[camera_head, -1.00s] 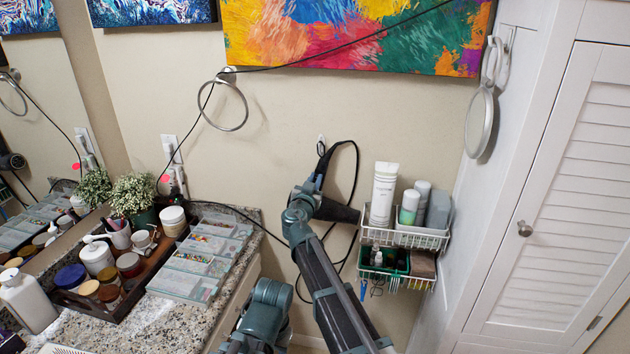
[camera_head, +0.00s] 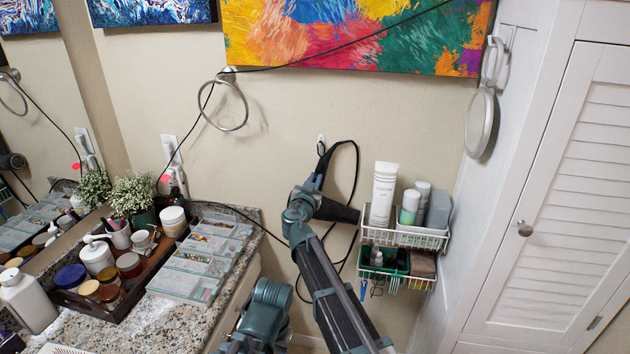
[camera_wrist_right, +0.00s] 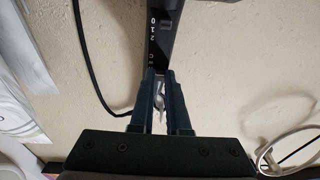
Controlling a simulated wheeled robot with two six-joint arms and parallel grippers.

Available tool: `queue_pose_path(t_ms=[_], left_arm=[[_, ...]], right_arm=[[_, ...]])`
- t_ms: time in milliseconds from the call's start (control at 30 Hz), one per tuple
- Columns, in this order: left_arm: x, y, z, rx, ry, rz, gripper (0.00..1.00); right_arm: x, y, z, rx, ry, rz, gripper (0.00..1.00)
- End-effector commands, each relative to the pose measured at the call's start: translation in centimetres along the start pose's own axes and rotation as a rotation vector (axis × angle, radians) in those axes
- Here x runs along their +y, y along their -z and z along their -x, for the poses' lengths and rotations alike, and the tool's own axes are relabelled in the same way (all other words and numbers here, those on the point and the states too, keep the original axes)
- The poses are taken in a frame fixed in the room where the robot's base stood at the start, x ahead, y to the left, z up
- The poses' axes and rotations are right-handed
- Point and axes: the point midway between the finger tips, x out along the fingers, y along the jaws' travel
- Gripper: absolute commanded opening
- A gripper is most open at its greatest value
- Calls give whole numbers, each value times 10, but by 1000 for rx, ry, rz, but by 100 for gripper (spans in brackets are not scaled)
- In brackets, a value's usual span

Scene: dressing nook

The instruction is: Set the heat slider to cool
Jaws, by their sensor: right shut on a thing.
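A black hair dryer (camera_head: 338,212) hangs against the beige wall, with its black cord looping above and beside it. My right gripper (camera_head: 311,187) is at its handle, left of the barrel. In the right wrist view the dark handle (camera_wrist_right: 160,40) carries small white markings, and the two fingers (camera_wrist_right: 161,78) close around its lower end.
A white wire rack (camera_head: 405,238) with bottles and a tube is close to the right of the dryer. A granite counter (camera_head: 155,325) with jars and trays stands at left. A towel ring (camera_head: 223,128) hangs on the wall above left.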

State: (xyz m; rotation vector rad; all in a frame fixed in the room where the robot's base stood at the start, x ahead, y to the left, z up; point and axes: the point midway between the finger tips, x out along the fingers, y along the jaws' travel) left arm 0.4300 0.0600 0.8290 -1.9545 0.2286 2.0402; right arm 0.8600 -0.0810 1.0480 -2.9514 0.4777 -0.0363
Motion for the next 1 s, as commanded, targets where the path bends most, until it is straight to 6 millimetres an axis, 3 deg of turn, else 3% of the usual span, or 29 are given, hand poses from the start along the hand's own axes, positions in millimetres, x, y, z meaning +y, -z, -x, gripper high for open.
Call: queue_pose_path(t_ms=[333,600,633,800,1000], left_arm=[[2,1,-24,0,0,0,50],[2,1,-22,0,0,0,50],[2,1,-22,0,0,0,50],[2,1,-22,0,0,0,50],[2,1,-22,0,0,0,50]], right_arm=[[0,-24,3,0,1,0,0],[0,-22,4,-2,1,-3,0],[0,-22,4,-2,1,-3,16],[0,-22,3,-1,1,-2,45],[0,-22,3,-1,0,-1,45]])
